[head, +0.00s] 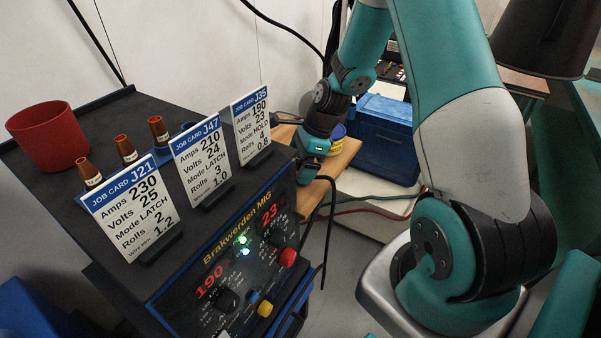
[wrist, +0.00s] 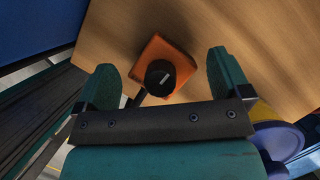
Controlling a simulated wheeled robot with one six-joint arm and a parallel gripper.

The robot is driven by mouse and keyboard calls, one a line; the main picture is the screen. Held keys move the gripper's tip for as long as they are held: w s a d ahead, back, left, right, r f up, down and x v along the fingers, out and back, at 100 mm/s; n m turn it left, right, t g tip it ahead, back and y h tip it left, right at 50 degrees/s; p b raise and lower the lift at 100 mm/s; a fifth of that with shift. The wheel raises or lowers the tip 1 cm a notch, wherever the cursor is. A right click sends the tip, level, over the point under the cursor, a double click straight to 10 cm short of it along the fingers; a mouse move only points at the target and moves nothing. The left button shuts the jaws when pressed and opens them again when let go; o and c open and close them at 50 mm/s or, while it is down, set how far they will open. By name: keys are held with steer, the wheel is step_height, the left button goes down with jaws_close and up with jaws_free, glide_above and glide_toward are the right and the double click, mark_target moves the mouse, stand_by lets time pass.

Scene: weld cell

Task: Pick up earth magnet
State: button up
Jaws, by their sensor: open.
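The earth magnet, an orange block (wrist: 153,53) with a black round knob on it, lies on a wooden board (wrist: 240,30) in the wrist view. My gripper (wrist: 160,65) is open, with its two green fingers apart on either side of the magnet. The fingers do not appear to touch it, and the height between them cannot be told. In the head view my gripper (head: 312,150) is over the wooden board at the far side of the welder, and the magnet is hidden there.
A blue and yellow roll (wrist: 277,138) is close beside the right finger. A blue box (head: 385,135) stands right of the board. The welder (head: 240,260) carries job cards, a red cup (head: 48,140) and several copper nozzles. Hoses and cables run on the floor side.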

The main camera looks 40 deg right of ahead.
steer(key=c, duration=1)
steer(key=shift+r, duration=0.1)
steer(key=shift+c, duration=0.8)
steer(key=shift+r, duration=0.1)
